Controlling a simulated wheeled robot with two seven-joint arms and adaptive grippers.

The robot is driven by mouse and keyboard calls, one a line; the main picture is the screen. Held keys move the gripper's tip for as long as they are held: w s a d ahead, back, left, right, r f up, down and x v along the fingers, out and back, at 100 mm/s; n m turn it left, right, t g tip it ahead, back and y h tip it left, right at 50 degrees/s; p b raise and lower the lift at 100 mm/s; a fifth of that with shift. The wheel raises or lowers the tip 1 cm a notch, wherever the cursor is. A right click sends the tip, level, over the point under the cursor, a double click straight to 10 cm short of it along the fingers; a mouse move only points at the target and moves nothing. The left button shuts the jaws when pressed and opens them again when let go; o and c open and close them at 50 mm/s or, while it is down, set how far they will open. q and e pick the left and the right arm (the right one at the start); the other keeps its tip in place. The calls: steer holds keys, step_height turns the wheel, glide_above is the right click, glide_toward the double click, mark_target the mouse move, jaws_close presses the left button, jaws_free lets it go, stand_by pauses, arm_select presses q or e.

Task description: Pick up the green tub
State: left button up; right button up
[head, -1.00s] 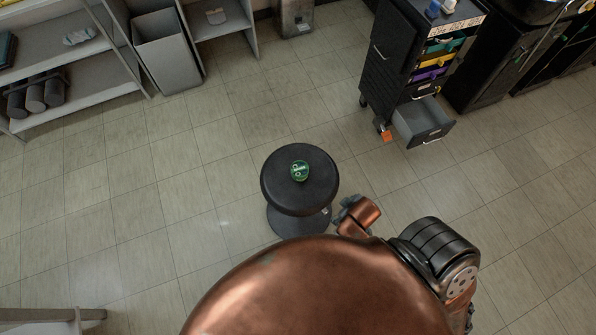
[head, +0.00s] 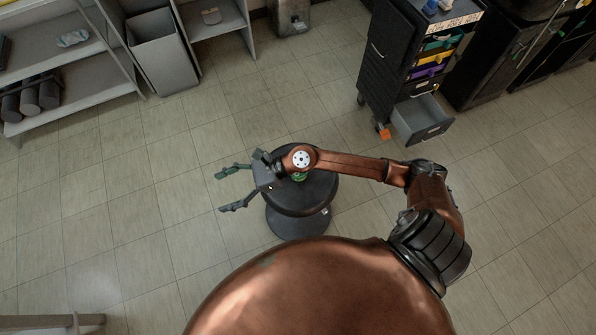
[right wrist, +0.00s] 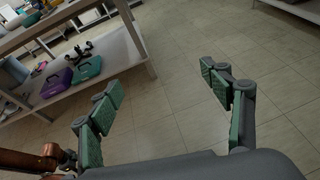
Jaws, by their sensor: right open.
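The green tub (head: 299,177) sits on top of the round black stool (head: 318,192). In the head view my right wrist passes over it, so only a small green part shows. My right gripper (head: 229,191) is open and empty, pointing left beyond the stool's left edge. Its spread fingers with green pads also show in the right wrist view (right wrist: 172,110), with only floor between them. The tub is not visible in the right wrist view. My left gripper is not in view.
A black drawer cabinet (head: 385,75) with an open lower drawer (head: 420,120) stands at upper right. Grey shelves (head: 75,80) and a grey bin (head: 163,55) stand at upper left. Floor around the stool is clear.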

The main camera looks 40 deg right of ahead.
steer(key=d+f+n+g+h, duration=0.4)
steer(key=d+f+n+h, duration=0.5)
steer(key=d+f, duration=0.55)
steer(key=d+h, duration=0.1)
steer(key=d, duration=0.3)
steer(key=d+n+h, duration=0.1)
steer(key=d, duration=0.4)
steer(key=d+r+g+h, duration=0.1)
steer(key=d+h, duration=0.1)
steer(key=d, duration=0.2)
steer(key=shift+d+r+n, duration=0.1)
steer(key=shift+d+n, duration=0.05)
steer(key=shift+n, duration=0.15)
steer(key=shift+d+f+b, duration=0.25)
steer(key=shift+f, duration=0.35)
steer(key=shift+d+f+b, duration=0.2)
steer(key=shift+f+b, duration=0.05)
steer(key=shift+f, duration=0.35)
steer(key=f, duration=0.1)
steer(key=f+b, duration=0.1)
steer(key=f, duration=0.3)
steer(key=shift+w+a+b, duration=0.25)
steer(key=shift+a+b, duration=0.05)
steer(key=shift+a, duration=0.05)
steer(key=shift+f, duration=0.2)
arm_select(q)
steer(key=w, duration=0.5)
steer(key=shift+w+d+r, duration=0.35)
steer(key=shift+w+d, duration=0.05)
